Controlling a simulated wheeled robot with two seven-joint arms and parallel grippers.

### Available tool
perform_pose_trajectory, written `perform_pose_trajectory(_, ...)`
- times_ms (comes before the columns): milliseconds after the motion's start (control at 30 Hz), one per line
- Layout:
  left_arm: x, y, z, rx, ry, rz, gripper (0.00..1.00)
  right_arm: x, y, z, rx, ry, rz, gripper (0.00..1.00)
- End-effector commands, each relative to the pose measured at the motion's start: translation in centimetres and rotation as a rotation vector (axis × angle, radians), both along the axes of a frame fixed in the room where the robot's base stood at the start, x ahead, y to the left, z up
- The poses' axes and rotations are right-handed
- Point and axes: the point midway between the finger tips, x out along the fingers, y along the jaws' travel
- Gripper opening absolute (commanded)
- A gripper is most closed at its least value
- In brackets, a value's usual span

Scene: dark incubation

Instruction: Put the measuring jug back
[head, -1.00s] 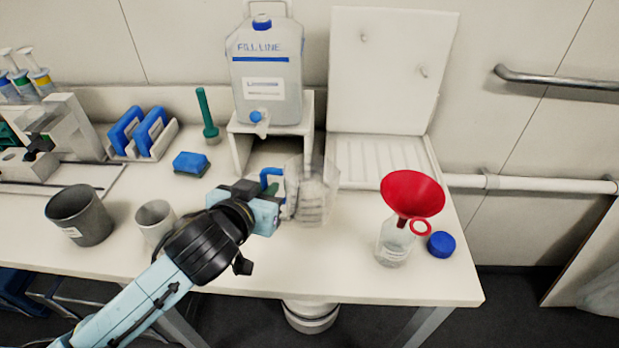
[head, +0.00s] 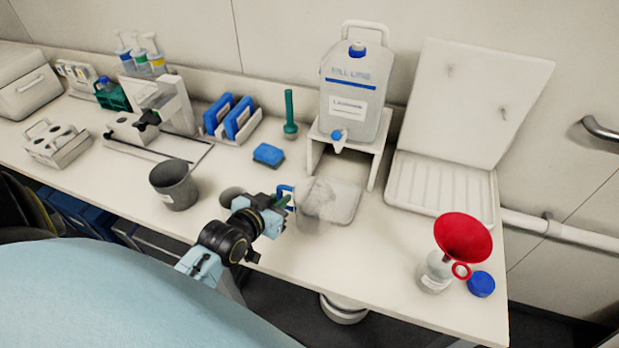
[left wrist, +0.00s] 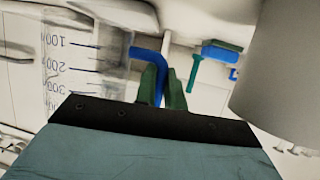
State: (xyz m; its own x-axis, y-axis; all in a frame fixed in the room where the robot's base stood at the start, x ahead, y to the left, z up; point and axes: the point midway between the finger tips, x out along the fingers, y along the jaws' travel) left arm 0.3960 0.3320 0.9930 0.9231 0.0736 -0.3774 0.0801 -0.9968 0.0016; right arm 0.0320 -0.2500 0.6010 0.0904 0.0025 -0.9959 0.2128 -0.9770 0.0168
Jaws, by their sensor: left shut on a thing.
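The clear measuring jug (head: 316,203) has a blue handle (head: 284,190) on its left side. My left gripper (head: 281,203) is shut on this handle. In the left wrist view the handle (left wrist: 150,58) runs between the dark green fingers (left wrist: 163,90). The jug's clear wall (left wrist: 85,60) shows there with blue graduation marks. The jug looks roughly upright, in front of the dispenser stand and overlapping a pale square mat (head: 347,205). I cannot tell whether its base touches the surface. My right gripper is out of view.
A container marked with a fill line (head: 354,95) stands on a white stand (head: 378,150). A white pegboard (head: 475,95) rises behind a ribbed tray (head: 440,187) at right. A red funnel (head: 462,237) sits in a bottle (head: 435,272).

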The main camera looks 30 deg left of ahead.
Motion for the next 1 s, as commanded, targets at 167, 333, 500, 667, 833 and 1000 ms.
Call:
perform_pose_trajectory(167,4.7,0.3,0.2,-0.001,-0.004,-0.001,0.0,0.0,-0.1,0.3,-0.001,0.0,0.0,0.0)
perform_pose_trajectory(333,8.5,0.6,0.2,0.0,-0.003,-0.001,0.0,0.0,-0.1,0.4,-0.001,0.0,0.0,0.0)
perform_pose_trajectory(500,10.4,0.8,0.0,0.0,0.0,-0.001,0.0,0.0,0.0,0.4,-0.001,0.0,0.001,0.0)
perform_pose_trajectory(667,11.7,0.9,0.1,0.0,-0.002,-0.001,0.0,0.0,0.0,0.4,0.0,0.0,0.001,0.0)
perform_pose_trajectory(833,11.7,0.8,-2.6,-0.001,0.004,-0.002,0.0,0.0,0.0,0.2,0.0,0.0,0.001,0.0)
perform_pose_trajectory(1000,11.6,0.9,-3.5,0.0,0.001,-0.001,0.0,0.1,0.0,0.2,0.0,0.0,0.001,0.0)
